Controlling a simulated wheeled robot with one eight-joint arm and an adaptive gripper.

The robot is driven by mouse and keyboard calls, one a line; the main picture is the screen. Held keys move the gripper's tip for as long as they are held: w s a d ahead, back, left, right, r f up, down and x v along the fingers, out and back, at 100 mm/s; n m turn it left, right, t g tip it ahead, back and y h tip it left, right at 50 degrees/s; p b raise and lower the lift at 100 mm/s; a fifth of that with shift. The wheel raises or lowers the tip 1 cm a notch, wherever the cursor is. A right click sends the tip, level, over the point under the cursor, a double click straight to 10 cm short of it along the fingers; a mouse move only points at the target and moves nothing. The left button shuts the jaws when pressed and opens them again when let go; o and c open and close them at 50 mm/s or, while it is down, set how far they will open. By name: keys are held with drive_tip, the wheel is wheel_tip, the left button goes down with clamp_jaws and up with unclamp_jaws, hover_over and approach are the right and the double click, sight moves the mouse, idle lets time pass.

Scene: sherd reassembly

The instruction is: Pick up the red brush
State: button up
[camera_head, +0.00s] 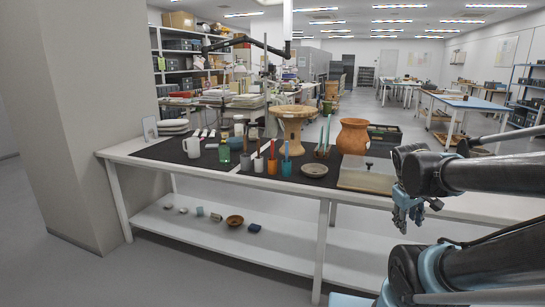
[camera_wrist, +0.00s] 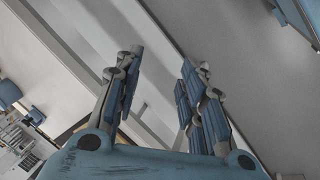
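The red brush (camera_head: 272,151) appears as a thin upright red handle in the head view, standing in an orange cup (camera_head: 272,167) near the front edge of the table. Its lower part is hidden by the cup. My gripper (camera_head: 402,222) hangs in front of the table's right part, well to the right of the brush and lower in the picture. In the wrist view my gripper (camera_wrist: 160,100) has its two fingers apart with nothing between them. The brush does not show in the wrist view.
A large clay pedestal (camera_head: 291,138) stands behind. A flat board (camera_head: 366,180) lies on the white table (camera_head: 130,154).

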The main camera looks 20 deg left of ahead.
drive_tip(key=w+a+r+n+t+h, duration=0.1)
drive_tip(key=w+a+r+n+t, duration=0.1)
drive_tip(key=w+a+n, duration=0.3)
drive_tip(key=w+r+n+t+h, duration=0.1)
drive_tip(key=w+r+n, duration=0.15)
drive_tip(key=w, duration=0.45)
drive_tip(key=n+t+y, duration=0.8)
drive_tip(key=n+t, duration=0.3)
drive_tip(key=n, duration=1.4)
approach(272, 153)
drive_tip(key=shift+w+a+r, duration=0.1)
drive_tip(key=shift+w+a, duration=0.25)
drive_tip(key=shift+w, duration=1.45)
drive_tip(key=shift+w+a, duration=0.3)
drive_tip(key=shift+w, duration=1.5)
drive_tip(key=shift+w+a+r, duration=0.1)
drive_tip(key=shift+w+a, duration=0.25)
drive_tip(key=shift+w, duration=1.45)
clamp_jaws()
